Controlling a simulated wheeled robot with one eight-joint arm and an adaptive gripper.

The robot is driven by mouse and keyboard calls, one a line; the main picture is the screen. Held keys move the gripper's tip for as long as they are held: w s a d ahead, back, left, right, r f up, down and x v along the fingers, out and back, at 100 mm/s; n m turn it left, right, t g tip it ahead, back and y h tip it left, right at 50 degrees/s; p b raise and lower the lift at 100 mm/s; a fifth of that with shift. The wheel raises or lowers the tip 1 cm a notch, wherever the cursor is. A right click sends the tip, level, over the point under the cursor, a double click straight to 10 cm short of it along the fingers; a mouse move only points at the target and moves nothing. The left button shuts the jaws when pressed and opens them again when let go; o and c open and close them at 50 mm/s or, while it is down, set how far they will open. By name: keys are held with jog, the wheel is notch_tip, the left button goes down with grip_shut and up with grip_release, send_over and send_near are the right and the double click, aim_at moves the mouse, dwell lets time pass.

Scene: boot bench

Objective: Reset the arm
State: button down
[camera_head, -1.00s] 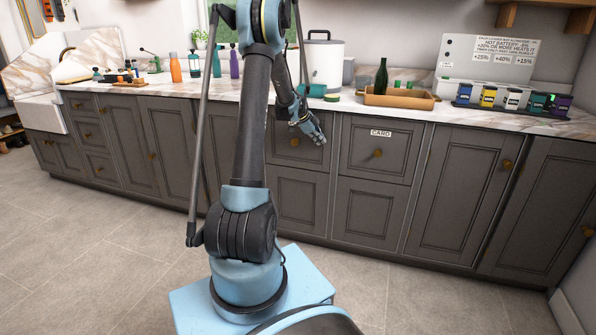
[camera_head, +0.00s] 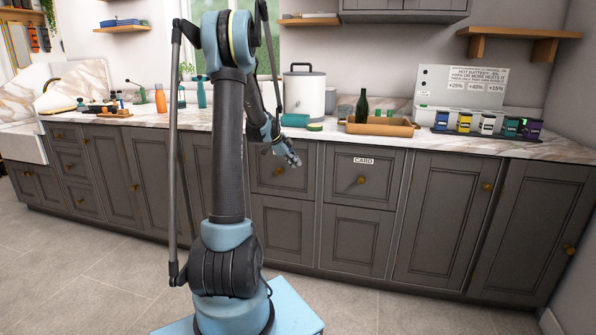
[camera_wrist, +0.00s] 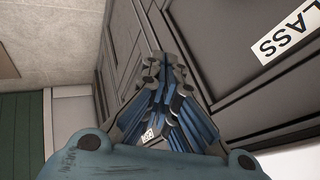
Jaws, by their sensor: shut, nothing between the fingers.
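My gripper (camera_head: 291,158) hangs at the end of my folded arm, in front of the drawers below the counter. It is shut and empty, with its fingers pointing down and to the right. The wrist view shows the closed blue and grey fingers (camera_wrist: 152,75) close together. Behind them are dark grey cabinet fronts (camera_wrist: 225,60) and a white label reading "LASS" (camera_wrist: 285,38), partly cut off. My gripper appears apart from the cabinets; the exact gap cannot be told.
The marble counter (camera_head: 560,150) holds a wooden tray (camera_head: 375,128) with a green bottle (camera_head: 362,106), a white canister (camera_head: 304,92), an orange bottle (camera_head: 160,98) and several coloured containers (camera_head: 487,124) at right. A drawer labelled CARD (camera_head: 362,161) is closed. Grey tiled floor (camera_head: 70,270) is clear at left.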

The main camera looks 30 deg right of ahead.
jog(key=s+a+r+n+t+y, duration=0.15)
jog(key=s+a+n, duration=0.25)
jog(key=a, duration=0.6)
jog(key=s+a+r+n+y, duration=0.1)
jog(key=s+a+r+n, duration=0.25)
jog(key=a, duration=0.75)
jog(key=s+a+r+n+y, duration=0.15)
jog(key=s+a+n, duration=0.3)
jog(key=a, duration=0.55)
jog(key=s+a+f+n+y, duration=0.1)
jog(key=s+a+f+n, duration=0.4)
jog(key=s+a, duration=0.5)
jog(key=s+a+f+n+y, duration=0.2)
jog(key=s+a+f+n, duration=0.3)
jog(key=s+a+n, duration=0.5)
jog(key=shift+s, duration=0.2)
jog(key=shift+d+t, duration=0.1)
jog(key=shift+t, duration=0.15)
